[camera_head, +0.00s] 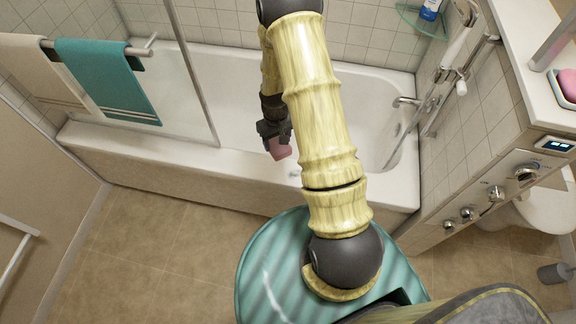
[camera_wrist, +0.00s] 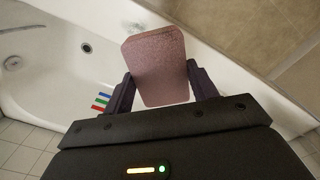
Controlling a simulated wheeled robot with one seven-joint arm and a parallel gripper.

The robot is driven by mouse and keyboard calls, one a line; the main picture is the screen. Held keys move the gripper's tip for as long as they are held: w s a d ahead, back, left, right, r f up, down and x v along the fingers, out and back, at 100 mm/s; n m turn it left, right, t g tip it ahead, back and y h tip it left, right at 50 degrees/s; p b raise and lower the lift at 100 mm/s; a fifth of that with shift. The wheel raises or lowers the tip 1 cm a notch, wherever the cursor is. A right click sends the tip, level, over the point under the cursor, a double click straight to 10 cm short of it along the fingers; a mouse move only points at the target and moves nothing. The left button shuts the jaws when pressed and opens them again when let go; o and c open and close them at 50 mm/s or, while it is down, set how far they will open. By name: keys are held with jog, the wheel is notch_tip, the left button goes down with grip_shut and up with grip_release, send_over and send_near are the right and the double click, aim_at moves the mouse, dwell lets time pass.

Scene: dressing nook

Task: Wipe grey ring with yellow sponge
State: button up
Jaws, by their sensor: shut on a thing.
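My gripper (camera_head: 275,138) is shut on a dusky pink block-shaped sponge (camera_head: 279,151); no yellow sponge shows. In the wrist view the sponge (camera_wrist: 155,66) sits between the two dark fingers and sticks out past their tips. The gripper is over the near rim of the white bathtub (camera_head: 230,170). A faint grey smudge (camera_wrist: 136,28) shows on the tub rim just beyond the sponge's upper left edge in the wrist view. The sponge may hide part of it. I cannot tell whether the sponge touches the rim.
A glass screen and a rail with a teal towel (camera_head: 105,75) stand at the left. The tub's drain (camera_wrist: 86,47) shows in the wrist view. A tap (camera_head: 405,102) and shower fittings are at the right. A pink soap bar (camera_head: 567,84) lies on the ledge. The tiled floor at left is clear.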

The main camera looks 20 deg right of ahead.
jog(key=d+f+b, duration=0.3)
jog(key=f+b, duration=0.8)
jog(key=b, duration=0.1)
jog(key=shift+s+d+f+n, duration=0.25)
jog(key=shift+s+f+n, duration=0.1)
jog(key=shift+s+n, duration=0.05)
